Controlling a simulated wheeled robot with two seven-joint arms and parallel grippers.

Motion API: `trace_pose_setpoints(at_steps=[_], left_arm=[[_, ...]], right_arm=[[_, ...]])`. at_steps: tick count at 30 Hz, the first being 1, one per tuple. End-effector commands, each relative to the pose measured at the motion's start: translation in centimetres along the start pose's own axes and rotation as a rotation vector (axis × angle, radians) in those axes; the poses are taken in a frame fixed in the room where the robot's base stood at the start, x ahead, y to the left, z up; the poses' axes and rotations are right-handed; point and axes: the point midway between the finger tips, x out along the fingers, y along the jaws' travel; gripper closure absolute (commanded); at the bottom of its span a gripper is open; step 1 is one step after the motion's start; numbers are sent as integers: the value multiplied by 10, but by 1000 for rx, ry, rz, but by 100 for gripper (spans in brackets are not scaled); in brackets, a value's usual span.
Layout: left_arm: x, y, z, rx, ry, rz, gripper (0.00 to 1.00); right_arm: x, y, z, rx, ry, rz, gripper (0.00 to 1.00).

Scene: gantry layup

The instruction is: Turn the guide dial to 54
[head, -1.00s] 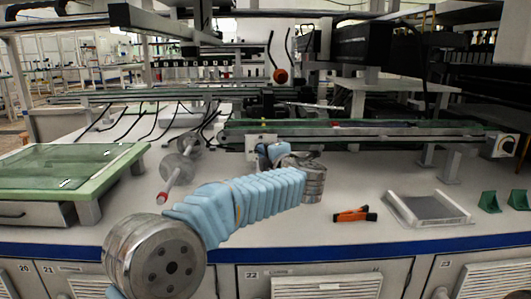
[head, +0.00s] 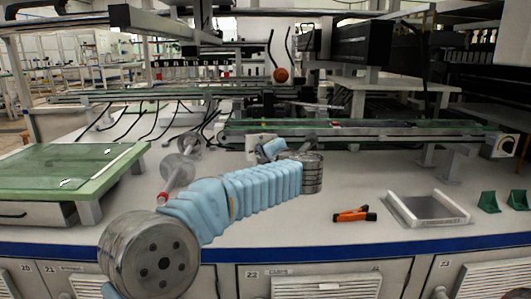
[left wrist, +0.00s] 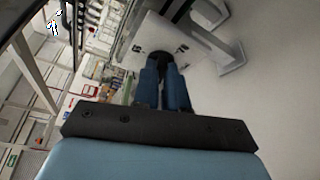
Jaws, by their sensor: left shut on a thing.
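The guide dial is mostly hidden between my fingers; its pale square plate (left wrist: 158,45) with small dark marks shows in the left wrist view. In the head view the plate (head: 253,141) is at the left end of the green-topped rail. My left gripper (head: 266,149) reaches it from the front. In the left wrist view the blue fingers of the left gripper (left wrist: 165,64) are shut on the dial at the plate. The scale numbers are too small to read. My right gripper is not in view.
The long rail (head: 360,132) runs right to an end box with a knob (head: 506,145). An orange-black tool (head: 355,214), a grey tray (head: 393,201) and green brackets (head: 488,202) lie at the bench's front right. A green-framed glass panel (head: 118,172) stands at the left.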

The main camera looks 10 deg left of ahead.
Motion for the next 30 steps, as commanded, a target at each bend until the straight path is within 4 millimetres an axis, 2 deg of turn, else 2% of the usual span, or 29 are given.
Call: trace_pose_setpoints(at_steps=[1,5,14,17,20,30], left_arm=[[1,-1,-1,-1,3,-2,84],[1,-1,-1,-1,3,-1,64],[0,0,0,0,1,0,63],[-7,0,0,0,-1,-1,63],[-22,0,1,1,-2,-1,63],[-104,0,1,0,-2,-1,63]], right_arm=[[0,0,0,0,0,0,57],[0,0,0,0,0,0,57],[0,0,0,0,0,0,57],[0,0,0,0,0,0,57],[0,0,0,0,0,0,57],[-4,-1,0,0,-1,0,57]])
